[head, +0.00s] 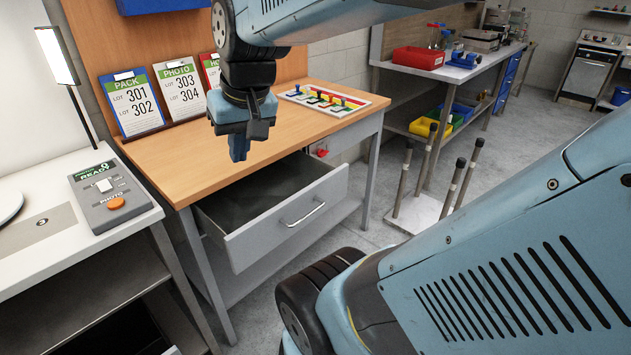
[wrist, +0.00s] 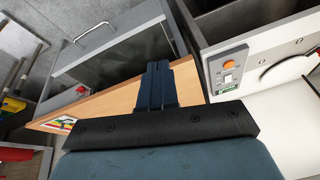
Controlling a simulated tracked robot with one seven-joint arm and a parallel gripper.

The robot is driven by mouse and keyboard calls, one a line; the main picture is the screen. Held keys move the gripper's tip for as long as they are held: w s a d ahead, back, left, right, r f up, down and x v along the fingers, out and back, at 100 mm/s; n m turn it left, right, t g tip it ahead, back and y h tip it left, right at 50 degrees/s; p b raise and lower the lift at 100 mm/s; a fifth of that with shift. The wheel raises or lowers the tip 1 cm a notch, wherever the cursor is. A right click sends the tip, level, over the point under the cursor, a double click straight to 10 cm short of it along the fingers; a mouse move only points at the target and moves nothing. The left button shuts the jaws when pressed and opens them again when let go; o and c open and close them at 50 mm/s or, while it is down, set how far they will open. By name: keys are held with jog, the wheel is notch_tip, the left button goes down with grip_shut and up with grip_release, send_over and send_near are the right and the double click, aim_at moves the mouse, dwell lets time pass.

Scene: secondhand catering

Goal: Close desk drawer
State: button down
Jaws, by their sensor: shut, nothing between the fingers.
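The desk (head: 230,158) has a wooden top and grey legs. Its grey drawer (head: 287,222) is pulled out toward me, with its empty-looking inside showing. A silver bar handle (head: 303,214) is on the drawer front. In the wrist view the drawer (wrist: 118,45) and its handle (wrist: 95,32) show at the upper left. My gripper (head: 238,157) points down above the desk top, behind and to the left of the drawer front. It is shut and empty and apart from the handle. The shut fingers (wrist: 157,88) also show in the wrist view.
Lot cards (head: 130,101) stand at the desk's back, and a tray of coloured pieces (head: 323,100) lies at its far right. A white bench with a control box (head: 110,196) is at left. A platform with upright posts (head: 425,210) stands right of the desk.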

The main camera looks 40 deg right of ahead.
jog(key=w+d+f+m+g+y, duration=0.3)
jog(key=w+d+f+m+y, duration=0.3)
jog(key=f, duration=0.3)
jog(key=m+t+h, duration=0.5)
jog(key=m+t, duration=1.2)
jog(key=m, duration=1)
send_near(340, 187)
jog(key=w, duration=0.7)
jog(key=shift+a, duration=0.2)
jog(key=shift+a, duration=0.15)
